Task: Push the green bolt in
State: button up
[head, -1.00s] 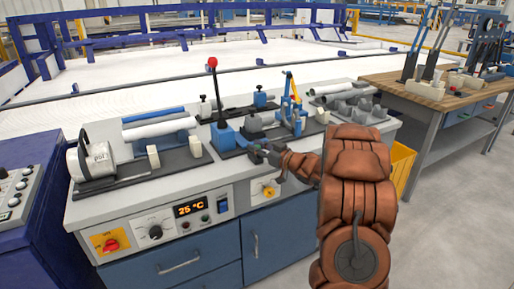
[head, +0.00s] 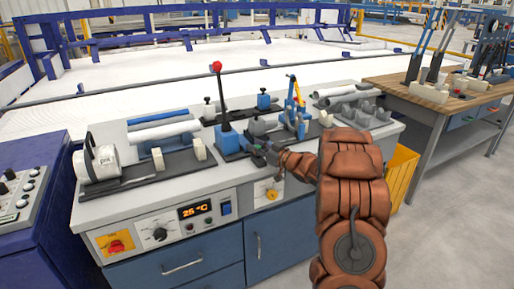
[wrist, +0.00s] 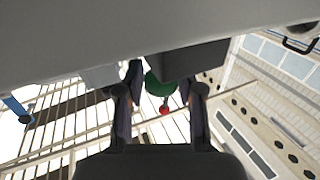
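The fingers are apart, and I see nothing held. In the head view my gripper (head: 262,155) is at the front of the bench, just right of the blue lever base (head: 228,140). The bolt cannot be made out there; the gripper and arm cover that spot.
A lever with a red knob (head: 217,66) stands upright left of my gripper. Grey pipe fittings (head: 357,107) stand to the right. A white pipe (head: 165,131) lies at the left. The bench (head: 85,208) has drawers below. A yellow bin (head: 402,172) stands right of it.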

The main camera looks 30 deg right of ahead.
jog(key=shift+o, duration=1.1)
jog(key=shift+s, duration=0.1)
jog(key=v, duration=1.2)
jog(key=shift+d, duration=0.1)
